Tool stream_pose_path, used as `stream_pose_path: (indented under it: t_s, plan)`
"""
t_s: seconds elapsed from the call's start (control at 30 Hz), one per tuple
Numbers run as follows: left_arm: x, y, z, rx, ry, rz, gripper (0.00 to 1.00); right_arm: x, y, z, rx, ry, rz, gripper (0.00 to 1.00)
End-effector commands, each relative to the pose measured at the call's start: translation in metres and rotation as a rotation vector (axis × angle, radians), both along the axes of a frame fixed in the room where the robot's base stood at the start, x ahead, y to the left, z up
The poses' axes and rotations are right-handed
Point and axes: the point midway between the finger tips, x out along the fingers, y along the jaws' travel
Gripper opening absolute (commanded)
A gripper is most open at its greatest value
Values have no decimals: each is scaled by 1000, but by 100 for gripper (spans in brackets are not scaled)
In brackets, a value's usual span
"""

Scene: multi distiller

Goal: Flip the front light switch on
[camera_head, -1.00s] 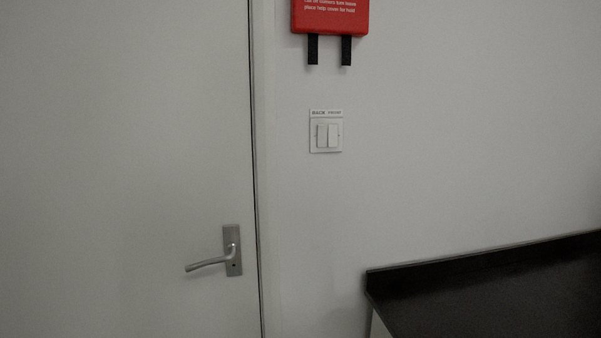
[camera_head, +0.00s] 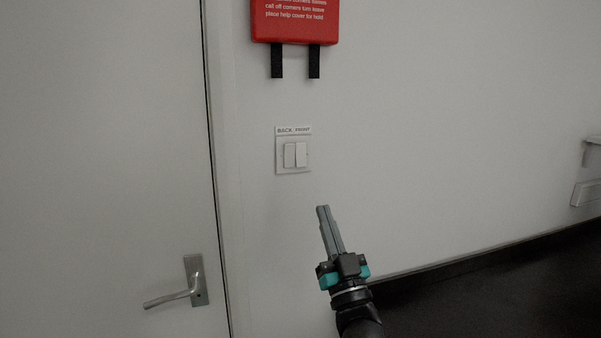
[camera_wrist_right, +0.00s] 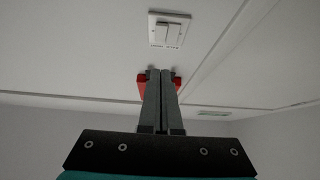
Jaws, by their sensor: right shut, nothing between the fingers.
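The white double light switch (camera_head: 294,155) is on the wall right of the door. The label above it reads BACK on the left and FRONT on the right. The front rocker (camera_head: 301,154) is the right one in the head view. My right gripper (camera_head: 322,208) is shut and empty, its fingers pointing up, below and slightly right of the switch plate. In the right wrist view the shut fingers (camera_wrist_right: 160,72) point toward the switch plate (camera_wrist_right: 169,29), which appears upside down beyond the tips, apart from them. My left gripper is not in view.
A grey door with a metal handle (camera_head: 194,283) is at the left. A red box (camera_head: 294,20) with two black straps hangs above the switch. A dark surface (camera_head: 480,290) is at lower right. The wall around the switch is clear.

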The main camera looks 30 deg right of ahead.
Motion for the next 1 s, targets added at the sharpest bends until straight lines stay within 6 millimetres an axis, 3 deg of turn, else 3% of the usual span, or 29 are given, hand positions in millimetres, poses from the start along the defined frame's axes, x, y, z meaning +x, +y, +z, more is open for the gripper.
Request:
stream_pose_path:
  t_s: [0.27,0.8,1.0]
  plan:
    - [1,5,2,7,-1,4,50,9,-2,7,0,0,0,0]
    - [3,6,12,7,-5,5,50,79,-19,64,1,1,1,0]
    - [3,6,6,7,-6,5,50,100,-24,58,3,2,0,0]
